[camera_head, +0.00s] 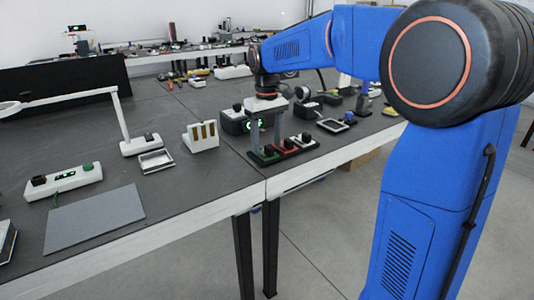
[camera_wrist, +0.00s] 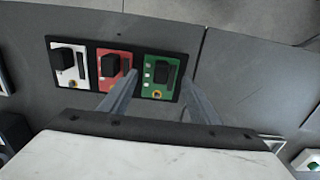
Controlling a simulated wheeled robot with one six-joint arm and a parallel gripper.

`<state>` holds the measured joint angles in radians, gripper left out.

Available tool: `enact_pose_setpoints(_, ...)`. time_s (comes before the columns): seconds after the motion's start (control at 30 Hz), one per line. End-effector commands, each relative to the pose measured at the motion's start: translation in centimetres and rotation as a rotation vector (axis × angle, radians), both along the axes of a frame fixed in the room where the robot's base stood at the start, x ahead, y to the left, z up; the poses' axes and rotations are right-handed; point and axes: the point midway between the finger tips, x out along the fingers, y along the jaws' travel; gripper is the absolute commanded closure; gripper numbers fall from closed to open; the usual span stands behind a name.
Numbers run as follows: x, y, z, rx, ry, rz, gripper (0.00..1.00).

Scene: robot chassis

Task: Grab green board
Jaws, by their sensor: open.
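The green board (camera_wrist: 155,89) lies in the right slot of a dark tray (camera_wrist: 88,41) in the wrist view, beside a red board (camera_wrist: 103,76) and a white board (camera_wrist: 62,66). It carries a black block and small connectors. In the head view the green board (camera_head: 259,157) is at the tray's left end, near the table's front edge. My gripper (camera_wrist: 161,77) is open, its fingers on either side of the green board in the picture, the left one overlapping the red board. In the head view my gripper (camera_head: 266,143) points down over the tray. I cannot tell whether the fingertips touch anything.
A dark box with a green display (camera_head: 234,122) stands just behind the tray. A white slotted holder (camera_head: 201,137) and a small metal-framed tray (camera_head: 156,161) are to the left. A flat grey plate (camera_head: 95,217) lies at the front left.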

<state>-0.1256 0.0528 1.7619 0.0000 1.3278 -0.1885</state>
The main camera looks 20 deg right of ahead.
Motion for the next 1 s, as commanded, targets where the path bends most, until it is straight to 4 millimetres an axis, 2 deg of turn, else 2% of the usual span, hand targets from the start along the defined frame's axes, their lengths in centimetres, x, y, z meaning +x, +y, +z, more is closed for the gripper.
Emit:
enact_pose_setpoints(0.13,0.0,0.0,-1.4,0.000,0.001,0.000,0.44)
enact_pose_setpoints(0.4,0.0,0.0,-1.7,0.000,-0.001,0.000,0.44)
enact_pose_setpoints(0.43,0.0,0.0,-1.7,0.000,-0.001,0.000,0.46)
enact_pose_setpoints(0.57,0.0,0.0,-1.7,0.000,-0.001,0.000,0.76)
enact_pose_setpoints(0.87,0.0,0.0,-1.5,0.000,-0.001,0.000,0.76)
enact_pose_setpoints(1.0,0.1,0.0,-0.3,0.000,-0.004,0.000,0.76)
